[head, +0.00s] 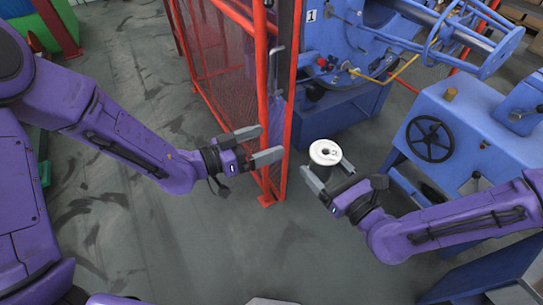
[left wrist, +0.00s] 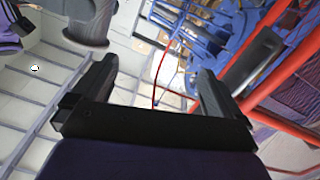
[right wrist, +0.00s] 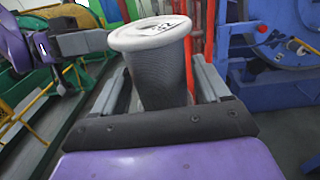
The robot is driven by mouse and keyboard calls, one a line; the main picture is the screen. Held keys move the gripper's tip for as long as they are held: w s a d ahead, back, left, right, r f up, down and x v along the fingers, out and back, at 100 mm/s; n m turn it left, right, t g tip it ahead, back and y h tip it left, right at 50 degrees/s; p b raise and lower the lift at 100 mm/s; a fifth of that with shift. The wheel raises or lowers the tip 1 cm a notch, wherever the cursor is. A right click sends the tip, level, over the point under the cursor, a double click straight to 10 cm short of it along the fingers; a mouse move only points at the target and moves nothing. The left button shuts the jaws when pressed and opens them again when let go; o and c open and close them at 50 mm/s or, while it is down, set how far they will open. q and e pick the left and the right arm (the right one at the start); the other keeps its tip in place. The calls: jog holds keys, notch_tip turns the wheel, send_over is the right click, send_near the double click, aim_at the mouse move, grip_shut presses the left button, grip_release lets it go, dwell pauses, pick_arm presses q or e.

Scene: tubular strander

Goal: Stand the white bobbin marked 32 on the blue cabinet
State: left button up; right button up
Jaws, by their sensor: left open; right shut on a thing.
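The white bobbin (head: 325,153) has white flanges and a dark wound core. It is held upright in the air between the fingers of my right gripper (head: 328,179).
The red mesh fence (head: 228,75) with its posts stands between my left gripper and the blue machine (head: 340,45). A blue unit with a black handwheel (head: 429,139) stands at the right, near my right arm. The grey floor (head: 230,240) in front is clear.

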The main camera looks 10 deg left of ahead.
aim_at(328, 154)
pick_arm(q)
jog(key=s+d+r+m+g+h, duration=0.2)
jog(key=s+d+m+g+h, duration=0.1)
jog(key=s+m+g, duration=0.35)
jog(key=shift+m+t, duration=0.25)
jog(key=shift+m, duration=0.2)
jog(key=x, duration=1.2)
jog(key=shift+w+d+r, duration=0.1)
jog(key=shift+w+r, duration=0.05)
jog(key=shift+w, duration=0.3)
jog(key=shift+c, duration=0.3)
jog(key=c, duration=1.6)
pick_arm(e)
jog(key=o, duration=1.5)
